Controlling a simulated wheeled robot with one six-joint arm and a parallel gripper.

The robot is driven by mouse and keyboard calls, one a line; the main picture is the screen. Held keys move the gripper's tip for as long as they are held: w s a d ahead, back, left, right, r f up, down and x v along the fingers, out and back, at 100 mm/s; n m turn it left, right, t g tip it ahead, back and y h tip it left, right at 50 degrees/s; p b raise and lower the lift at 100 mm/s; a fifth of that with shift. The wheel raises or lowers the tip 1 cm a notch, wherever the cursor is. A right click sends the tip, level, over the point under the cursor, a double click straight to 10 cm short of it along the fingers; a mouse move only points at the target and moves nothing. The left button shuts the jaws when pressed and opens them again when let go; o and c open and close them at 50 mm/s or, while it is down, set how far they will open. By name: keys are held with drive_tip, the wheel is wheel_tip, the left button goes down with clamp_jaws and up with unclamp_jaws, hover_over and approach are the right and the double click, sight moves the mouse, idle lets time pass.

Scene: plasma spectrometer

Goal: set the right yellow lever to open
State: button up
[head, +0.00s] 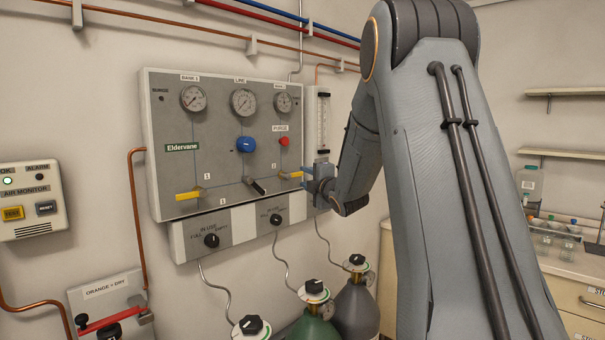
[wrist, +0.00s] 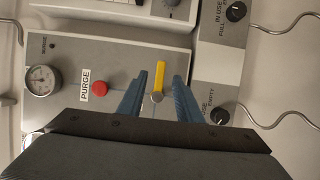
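The right yellow lever (head: 290,175) is on the grey gas panel (head: 221,158), at its lower right in the head view. In the wrist view the yellow lever (wrist: 160,76) extends up the picture from a round grey pivot. My gripper (head: 304,177) is at the panel's lower right, close to this lever. In the wrist view the blue fingers of my gripper (wrist: 159,80) are open, one on each side of the lever, with a visible gap on both sides. How far the fingertips reach over the lever in depth is hard to tell.
A left yellow lever (head: 189,194) and a black lever (head: 257,187) are on the same panel. A red purge button (wrist: 100,89) is left of the fingers in the wrist view. A flow tube (head: 322,122) stands beside the panel. Gas cylinders (head: 356,306) are below.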

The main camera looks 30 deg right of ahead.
sight(299, 174)
drive_tip(key=shift+w+d+p, duration=0.1)
drive_tip(key=shift+w+p, duration=0.7)
drive_tip(key=shift+w, duration=1.6)
drive_tip(key=shift+c, duration=0.4)
clamp_jaws()
